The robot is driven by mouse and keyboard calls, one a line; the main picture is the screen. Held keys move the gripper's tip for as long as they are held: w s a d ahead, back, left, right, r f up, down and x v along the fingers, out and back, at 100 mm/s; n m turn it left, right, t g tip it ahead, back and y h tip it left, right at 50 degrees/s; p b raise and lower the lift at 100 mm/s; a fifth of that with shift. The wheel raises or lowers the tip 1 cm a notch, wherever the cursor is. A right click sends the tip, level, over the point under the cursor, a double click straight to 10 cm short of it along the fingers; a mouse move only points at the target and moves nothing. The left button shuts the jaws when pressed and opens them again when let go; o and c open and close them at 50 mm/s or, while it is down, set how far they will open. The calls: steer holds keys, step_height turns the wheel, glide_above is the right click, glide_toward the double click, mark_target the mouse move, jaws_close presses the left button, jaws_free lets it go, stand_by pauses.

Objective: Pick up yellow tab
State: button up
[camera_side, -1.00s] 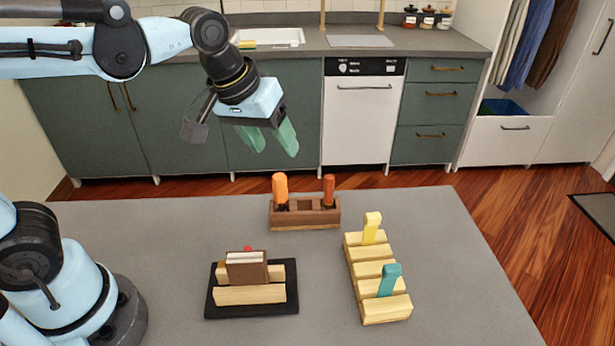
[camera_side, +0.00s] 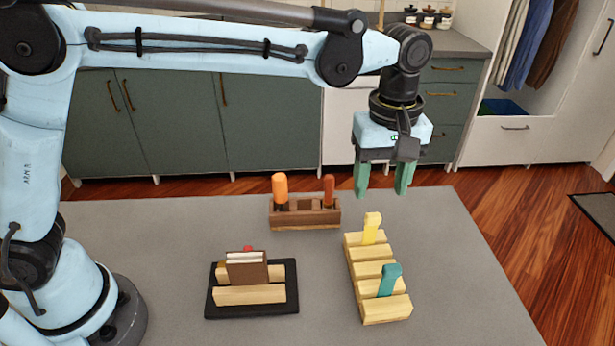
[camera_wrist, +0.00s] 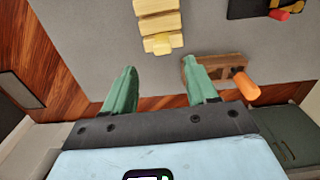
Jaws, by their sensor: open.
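The yellow tab (camera_side: 371,228) stands upright in the far end of a slatted light-wood block rack (camera_side: 363,268) on the grey table. It also shows in the wrist view (camera_wrist: 159,44), at the near end of the rack. A teal tab (camera_side: 389,279) stands in the same rack, nearer the front. My gripper (camera_side: 382,192) is open and empty, pointing down in the air above and a little behind the yellow tab. In the wrist view its green fingers (camera_wrist: 160,90) are spread apart, with the yellow tab beyond the gap between them.
A brown wooden holder (camera_side: 305,218) with an orange handle (camera_side: 280,189) and a darker handle (camera_side: 328,190) stands left of the rack. A black tray (camera_side: 252,309) with wood bars and a brown book (camera_side: 246,268) is front left. The table right of the rack is clear.

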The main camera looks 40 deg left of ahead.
mark_target(373, 215)
step_height(373, 215, down, 5)
steer(key=shift+r, duration=0.1)
steer(key=shift+s+f, duration=0.15)
steer(key=shift+f, duration=1.2)
steer(key=shift+s+f, duration=0.15)
steer(key=shift+f, duration=1.2)
jaws_close()
steer(key=shift+r, duration=0.15)
